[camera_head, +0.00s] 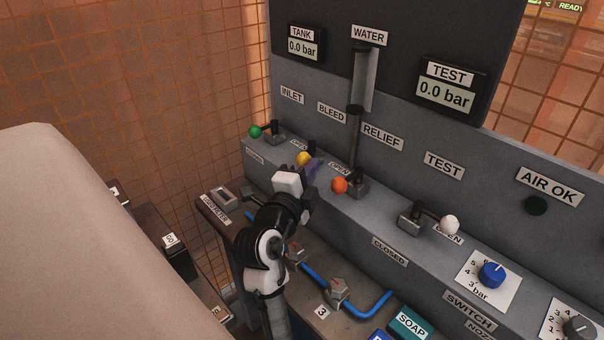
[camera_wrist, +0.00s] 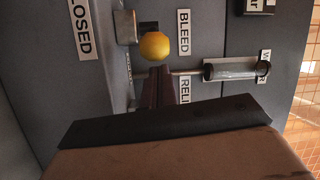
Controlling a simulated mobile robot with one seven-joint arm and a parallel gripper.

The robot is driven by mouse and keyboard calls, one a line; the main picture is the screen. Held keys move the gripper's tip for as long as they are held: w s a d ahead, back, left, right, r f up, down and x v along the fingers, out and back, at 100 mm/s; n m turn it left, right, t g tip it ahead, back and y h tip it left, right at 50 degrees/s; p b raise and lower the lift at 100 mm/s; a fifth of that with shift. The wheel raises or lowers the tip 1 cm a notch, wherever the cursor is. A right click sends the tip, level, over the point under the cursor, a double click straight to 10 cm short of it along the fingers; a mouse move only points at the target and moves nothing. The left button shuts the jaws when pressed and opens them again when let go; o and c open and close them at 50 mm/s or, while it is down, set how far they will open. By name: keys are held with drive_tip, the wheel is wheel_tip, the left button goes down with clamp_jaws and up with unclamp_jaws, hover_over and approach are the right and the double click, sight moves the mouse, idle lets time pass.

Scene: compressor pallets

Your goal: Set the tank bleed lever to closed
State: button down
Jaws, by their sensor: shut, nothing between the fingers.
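The bleed lever's yellow knob (camera_head: 303,158) sits on the panel ledge below the BLEED label (camera_head: 332,112). In the wrist view the yellow knob (camera_wrist: 154,46) is just ahead of my fingertips, beside its grey valve body (camera_wrist: 125,27). A CLOSED label (camera_wrist: 82,28) lies to the left of that body. An OPEN label (camera_head: 340,168) shows right of the knob in the head view. My gripper (camera_head: 314,168) is shut and empty, close to the knob on its right side. I cannot tell whether they touch. In the head view the gripper hides the lever's base.
A green-knobbed lever (camera_head: 255,131) is to the left, and an orange-knobbed one (camera_head: 340,185) is close on the right. A vertical water tube (camera_head: 355,130) rises behind. A white-knobbed lever (camera_head: 449,225) and blue dial (camera_head: 492,274) are farther right. A bench with blue hose (camera_head: 318,279) lies below.

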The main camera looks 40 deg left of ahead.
drive_tip(key=shift+w+a, duration=0.2)
drive_tip(key=shift+w, duration=0.45)
drive_tip(key=shift+s+a+f+b, duration=0.1)
drive_tip(key=shift+s+b, duration=0.05)
drive_tip(key=shift+b, duration=0.35)
drive_tip(key=shift+s+a+b, duration=0.2)
drive_tip(key=shift+a+b, duration=0.1)
drive_tip(key=shift+b, duration=0.4)
drive_tip(key=a+b, duration=0.1)
drive_tip(key=b, duration=0.1)
drive_tip(key=s+a+b, duration=0.1)
drive_tip(key=b, duration=0.1)
drive_tip(key=a+b, duration=0.1)
drive_tip(key=b, duration=0.1)
drive_tip(key=shift+s+a, duration=0.1)
drive_tip(key=shift+s, duration=0.2)
